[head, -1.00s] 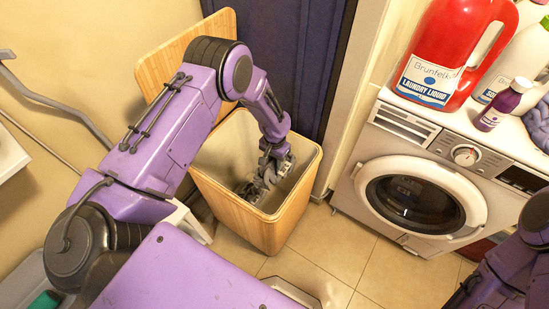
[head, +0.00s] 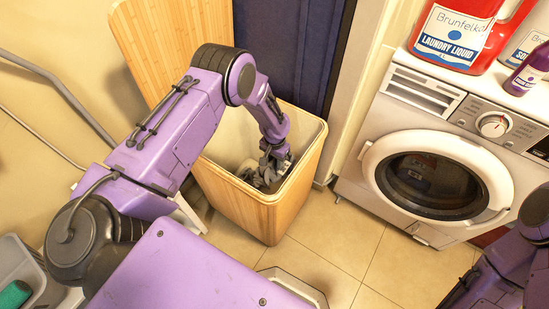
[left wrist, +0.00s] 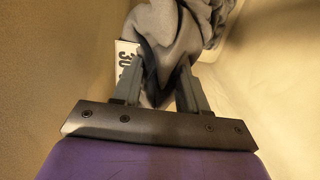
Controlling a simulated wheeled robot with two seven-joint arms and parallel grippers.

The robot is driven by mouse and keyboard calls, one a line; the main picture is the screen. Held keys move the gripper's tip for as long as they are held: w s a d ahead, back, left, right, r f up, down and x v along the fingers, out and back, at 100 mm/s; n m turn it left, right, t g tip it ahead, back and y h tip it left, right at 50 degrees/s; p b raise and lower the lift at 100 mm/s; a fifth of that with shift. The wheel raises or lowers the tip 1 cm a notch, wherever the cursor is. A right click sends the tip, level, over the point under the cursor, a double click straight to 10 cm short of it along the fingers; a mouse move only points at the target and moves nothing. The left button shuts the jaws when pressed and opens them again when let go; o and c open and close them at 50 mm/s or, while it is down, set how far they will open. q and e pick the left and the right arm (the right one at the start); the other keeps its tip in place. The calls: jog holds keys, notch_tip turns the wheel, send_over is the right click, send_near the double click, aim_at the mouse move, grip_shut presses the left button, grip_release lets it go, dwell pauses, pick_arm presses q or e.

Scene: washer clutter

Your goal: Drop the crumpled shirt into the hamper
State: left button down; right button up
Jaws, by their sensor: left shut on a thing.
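The hamper (head: 245,207) is a tall wooden bin with a pale lining, and its lid (head: 160,48) stands open behind it. My left arm reaches over the rim, and my left gripper (head: 268,172) is down inside the opening. In the left wrist view, the crumpled grey shirt (left wrist: 178,35) is between the fingers of the left gripper (left wrist: 163,72), which is shut on it. Pale hamper walls (left wrist: 50,75) rise on both sides. In the head view the shirt is mostly hidden by the gripper.
A white washer (head: 440,180) with a round door stands at the right. A red laundry liquid jug (head: 460,35) and a purple bottle (head: 532,70) are on top. A white label (left wrist: 126,62) shows beside the shirt. Tiled floor (head: 330,245) lies clear between hamper and washer.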

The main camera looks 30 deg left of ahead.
pick_arm(q)
notch_tip(320, 180, down, 19)
jog(key=b, duration=1.5)
jog(key=shift+f+b, duration=0.2)
jog(key=shift+b, duration=0.2)
jog(key=c, duration=0.5)
grip_release()
notch_tip(320, 180, up, 11)
jog(key=p, duration=0.3)
jog(key=shift+f, duration=0.2)
